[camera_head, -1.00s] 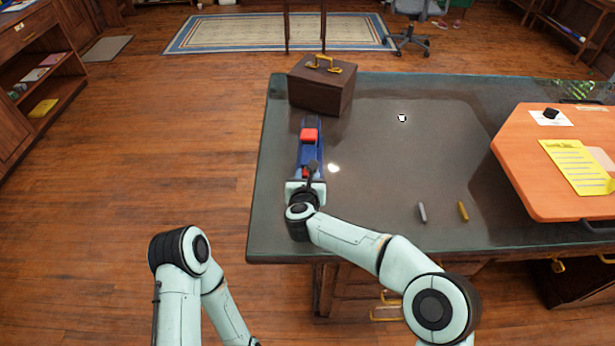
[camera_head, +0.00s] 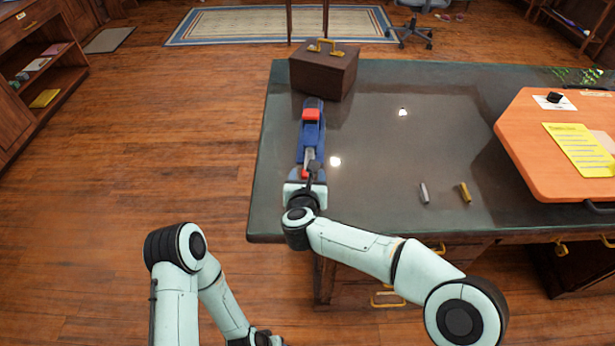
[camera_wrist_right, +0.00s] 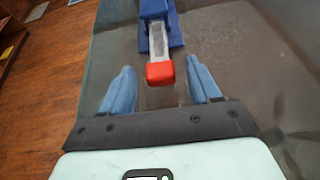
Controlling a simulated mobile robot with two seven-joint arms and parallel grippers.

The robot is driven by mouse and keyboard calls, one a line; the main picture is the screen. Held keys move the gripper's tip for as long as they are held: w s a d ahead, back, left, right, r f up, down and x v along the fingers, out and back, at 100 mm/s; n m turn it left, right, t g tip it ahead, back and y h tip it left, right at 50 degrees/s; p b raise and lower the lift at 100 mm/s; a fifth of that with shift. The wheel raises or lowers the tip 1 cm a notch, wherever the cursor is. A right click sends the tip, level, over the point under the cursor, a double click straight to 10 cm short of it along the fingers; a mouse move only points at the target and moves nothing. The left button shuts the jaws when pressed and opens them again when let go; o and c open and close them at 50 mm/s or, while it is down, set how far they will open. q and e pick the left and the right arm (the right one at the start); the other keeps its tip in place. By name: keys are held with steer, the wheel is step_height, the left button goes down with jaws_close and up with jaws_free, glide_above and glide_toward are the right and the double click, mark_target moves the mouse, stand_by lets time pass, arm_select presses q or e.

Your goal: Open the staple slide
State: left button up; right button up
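The blue stapler (camera_head: 311,132) with a red top piece (camera_head: 311,114) lies on the dark desk near its left edge, pointing away from me. Its grey staple slide (camera_head: 308,158) sticks out of the near end. In the right wrist view the slide (camera_wrist_right: 159,42) ends in a red block (camera_wrist_right: 160,73). My right gripper (camera_head: 305,180) is at the near end of the stapler. In the right wrist view its blue fingers (camera_wrist_right: 160,66) are apart, one on each side of the red block, with gaps on both sides.
A brown box (camera_head: 324,72) with a yellow handle stands just beyond the stapler. A grey cylinder (camera_head: 424,193) and a brass one (camera_head: 465,192) lie to the right. An orange board (camera_head: 530,130) is at the far right. The desk's middle is clear.

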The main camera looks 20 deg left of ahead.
steer(key=shift+s, duration=0.1)
arm_select(q)
steer(key=shift+s+d+r+p, duration=0.25)
steer(key=shift+s+r+p, duration=0.15)
steer(key=shift+s, duration=0.2)
arm_select(e)
steer(key=v, duration=1.3)
steer(key=shift+r, duration=0.2)
arm_select(q)
steer(key=shift+r, duration=0.1)
